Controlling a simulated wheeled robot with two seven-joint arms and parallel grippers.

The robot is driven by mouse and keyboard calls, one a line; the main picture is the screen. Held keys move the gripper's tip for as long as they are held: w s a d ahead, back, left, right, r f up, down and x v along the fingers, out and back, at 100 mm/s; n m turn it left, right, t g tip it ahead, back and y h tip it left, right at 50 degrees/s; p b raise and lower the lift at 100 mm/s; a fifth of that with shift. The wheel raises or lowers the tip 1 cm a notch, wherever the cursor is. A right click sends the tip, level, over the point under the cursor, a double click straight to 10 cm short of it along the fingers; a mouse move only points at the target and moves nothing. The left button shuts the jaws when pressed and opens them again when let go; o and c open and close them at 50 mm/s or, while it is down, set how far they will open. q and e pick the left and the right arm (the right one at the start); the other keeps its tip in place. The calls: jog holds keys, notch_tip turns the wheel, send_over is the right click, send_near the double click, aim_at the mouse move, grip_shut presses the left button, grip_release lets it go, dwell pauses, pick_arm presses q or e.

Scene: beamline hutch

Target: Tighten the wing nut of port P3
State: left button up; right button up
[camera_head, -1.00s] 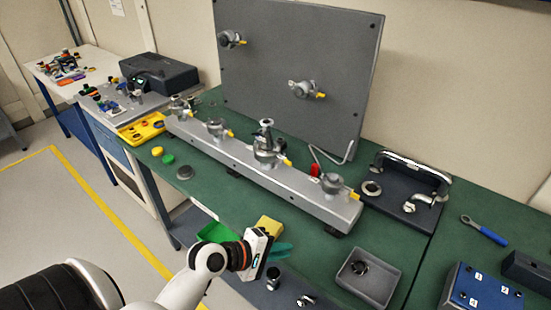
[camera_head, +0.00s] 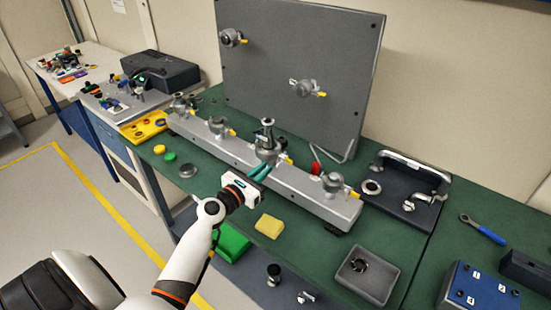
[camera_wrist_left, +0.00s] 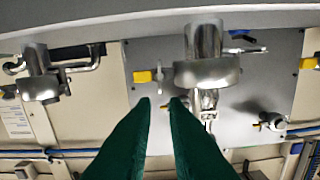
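A long grey rail (camera_head: 290,179) on the green bench carries several metal ports in a row. The third port from the left (camera_head: 266,146) bears a tall clamped fitting; I cannot read a P3 label. In the left wrist view this flange (camera_wrist_left: 207,70) is at top centre. A pale upright wing piece (camera_wrist_left: 159,75), seemingly a wing nut, stands beside a yellow tag (camera_wrist_left: 143,76). My left gripper (camera_head: 261,168) points at this port from the front. Its green fingers (camera_wrist_left: 162,102) are apart with nothing between them, tips just below the wing piece in the picture. My right gripper is not in view.
A grey panel (camera_head: 290,70) with two ports stands behind the rail. A yellow sponge (camera_head: 269,226), a grey tray (camera_head: 366,275) and a green box (camera_head: 232,243) are in front. A dark handled plate (camera_head: 400,190) and a blue-handled wrench (camera_head: 484,230) are at right.

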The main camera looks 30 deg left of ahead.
aim_at(279, 161)
pick_arm(q)
jog(key=w, duration=0.6)
jog(key=shift+d, duration=0.25)
jog(key=shift+c, duration=0.5)
grip_shut()
